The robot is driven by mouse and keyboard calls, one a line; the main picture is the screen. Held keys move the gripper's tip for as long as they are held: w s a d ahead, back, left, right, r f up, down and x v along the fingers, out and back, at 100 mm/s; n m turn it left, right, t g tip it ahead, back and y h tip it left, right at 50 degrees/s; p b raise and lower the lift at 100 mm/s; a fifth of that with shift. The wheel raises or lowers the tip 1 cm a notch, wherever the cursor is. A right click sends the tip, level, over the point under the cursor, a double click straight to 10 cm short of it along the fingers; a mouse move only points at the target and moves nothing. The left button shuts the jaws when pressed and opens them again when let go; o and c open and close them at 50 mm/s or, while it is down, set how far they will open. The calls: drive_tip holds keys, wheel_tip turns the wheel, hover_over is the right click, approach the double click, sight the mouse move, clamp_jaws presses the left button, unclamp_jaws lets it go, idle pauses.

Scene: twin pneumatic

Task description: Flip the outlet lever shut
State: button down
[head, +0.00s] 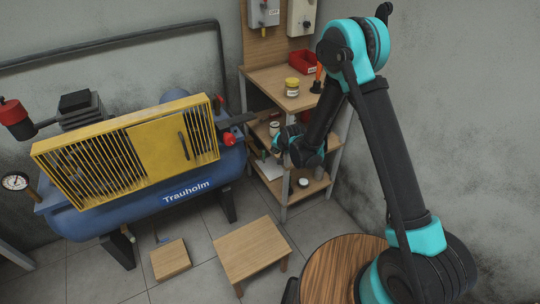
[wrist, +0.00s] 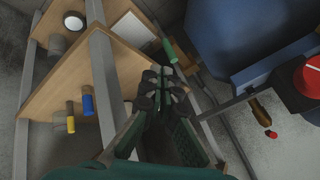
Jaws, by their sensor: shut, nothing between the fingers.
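A blue compressor tank (head: 185,190) lettered "Trauholm" stands at the left in the head view. A red fitting (head: 228,139) sits at its right end; I cannot tell whether this is the outlet lever or how it is set. In the wrist view the tank (wrist: 235,40) is at upper right. A red round part (wrist: 312,75) and a brass piece with a red tip (wrist: 265,118) lie to the right of my gripper (wrist: 160,80). My gripper is shut and empty. In the head view it (head: 285,148) hangs beside the shelf unit, right of the tank and apart from the red fitting.
A wooden shelf unit (head: 268,76) with jars and tools stands right of the tank; a shelf board (wrist: 110,75) and metal post are close left of my gripper. A red bin (head: 302,62) is on top. A low wooden stool (head: 250,246) and a wooden block (head: 170,260) stand on the floor.

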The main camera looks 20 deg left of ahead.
drive_tip(key=x, duration=1)
drive_tip(key=shift+a, duration=0.1)
idle(0.3)
drive_tip(key=shift+s+a+t, duration=0.1)
drive_tip(key=shift+s+t, duration=0.05)
drive_tip(key=shift+t, duration=0.25)
